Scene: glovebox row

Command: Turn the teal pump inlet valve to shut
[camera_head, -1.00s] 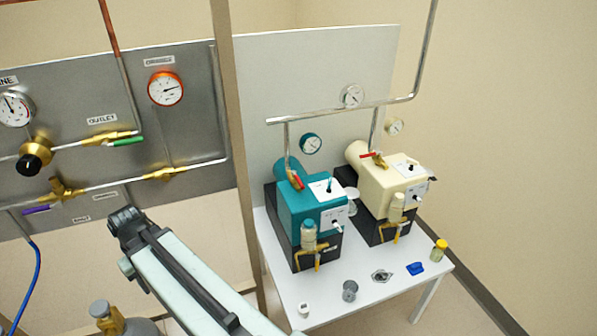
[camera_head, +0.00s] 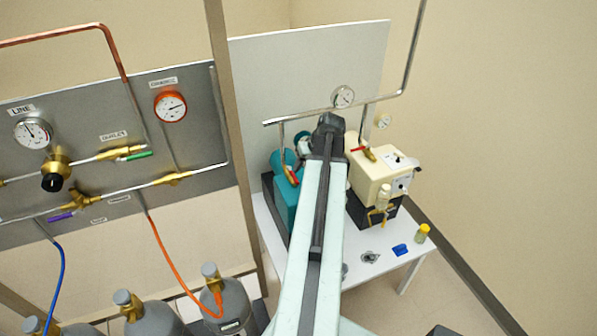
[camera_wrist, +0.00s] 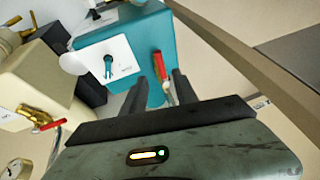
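The teal pump (camera_head: 281,200) stands on the white table in the head view, mostly hidden behind my arm. Its inlet valve (camera_head: 291,177) is brass with a red lever, at the foot of a thin metal pipe. In the wrist view the teal pump (camera_wrist: 130,42) fills the top middle, and the red valve lever (camera_wrist: 159,66) shows near my fingers. My gripper (camera_wrist: 168,70) is open, its two dark fingers apart and pointing toward the valve. The lever appears in or beyond the gap; I cannot tell whether they touch. My fingers are not clear in the head view.
The cream pump (camera_head: 378,178) with its own red-handled valve (camera_head: 361,150) stands close on the right. A brown post (camera_head: 232,140) and a gauge panel (camera_head: 85,165) are on the left. Small parts and a yellow-capped jar (camera_head: 422,234) lie at the table front (camera_head: 382,270).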

